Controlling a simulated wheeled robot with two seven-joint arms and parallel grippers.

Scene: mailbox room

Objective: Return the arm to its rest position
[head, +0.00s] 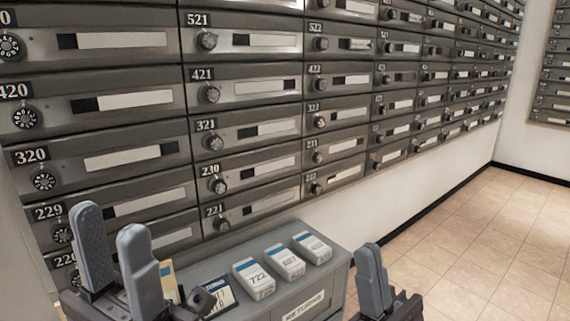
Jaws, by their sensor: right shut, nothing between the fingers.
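My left gripper (110,222) stands at the lower left with its two grey fingers pointing up and a clear gap between them. It is open and I see nothing between the fingers. It is in front of the lower-left mailboxes, left of the returns cabinet. My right gripper (371,257) stands at the lower right, fingers up, shut and empty. It is just right of the cabinet's front corner in the picture. Most of both arms lies outside the view.
A wall of grey numbered mailboxes (240,106) with round dials fills the left and middle. A grey cabinet (335,243) labelled "RETURNS" bears several items, among them three white-and-blue packs (284,262). Clear tiled floor (500,235) lies to the right.

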